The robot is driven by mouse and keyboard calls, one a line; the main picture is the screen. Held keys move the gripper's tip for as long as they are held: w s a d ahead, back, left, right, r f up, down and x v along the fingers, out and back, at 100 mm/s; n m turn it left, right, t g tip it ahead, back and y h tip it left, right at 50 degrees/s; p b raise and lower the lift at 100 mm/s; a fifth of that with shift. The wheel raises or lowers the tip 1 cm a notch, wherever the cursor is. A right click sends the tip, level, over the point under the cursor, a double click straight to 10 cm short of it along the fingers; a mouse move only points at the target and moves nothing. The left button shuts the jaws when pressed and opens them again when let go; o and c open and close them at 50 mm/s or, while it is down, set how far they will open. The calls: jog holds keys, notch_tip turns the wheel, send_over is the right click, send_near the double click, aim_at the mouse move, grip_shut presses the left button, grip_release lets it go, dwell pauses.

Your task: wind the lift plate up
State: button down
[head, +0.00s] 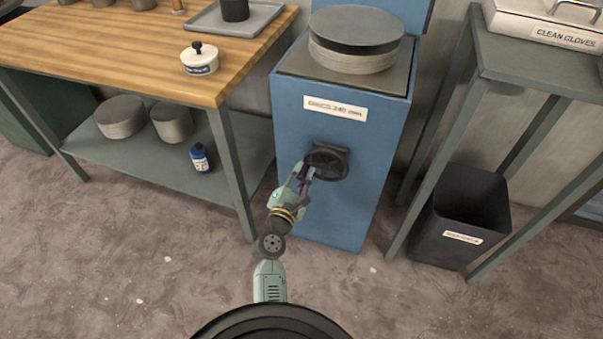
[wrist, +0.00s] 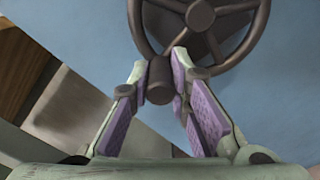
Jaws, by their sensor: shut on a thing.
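A dark handwheel (head: 328,160) sits on the front of a blue cabinet (head: 330,210). A stack of round discs (head: 355,42) with a dark top disc stands on the cabinet's top; any plate beneath the stack is hidden. My gripper (head: 304,172) reaches up from below and meets the wheel's left side. In the wrist view, the wheel's hub and spokes (wrist: 200,15) show at the top. The purple-padded fingers (wrist: 163,68) close around the wheel's dark crank knob (wrist: 160,82), at the wheel's lower left.
A wooden-topped bench (head: 110,45) on the left holds a tray (head: 235,20) and a white lidded pot (head: 200,62). A blue bottle (head: 200,157) stands on its lower shelf. A dark bin (head: 460,220) stands under a green table (head: 530,65) on the right. Floor is clear in front.

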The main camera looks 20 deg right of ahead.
jog(key=shift+r, duration=0.1)
jog(key=c, duration=1.5)
grip_release()
notch_tip(320, 180, up, 10)
jog(key=shift+r, duration=0.1)
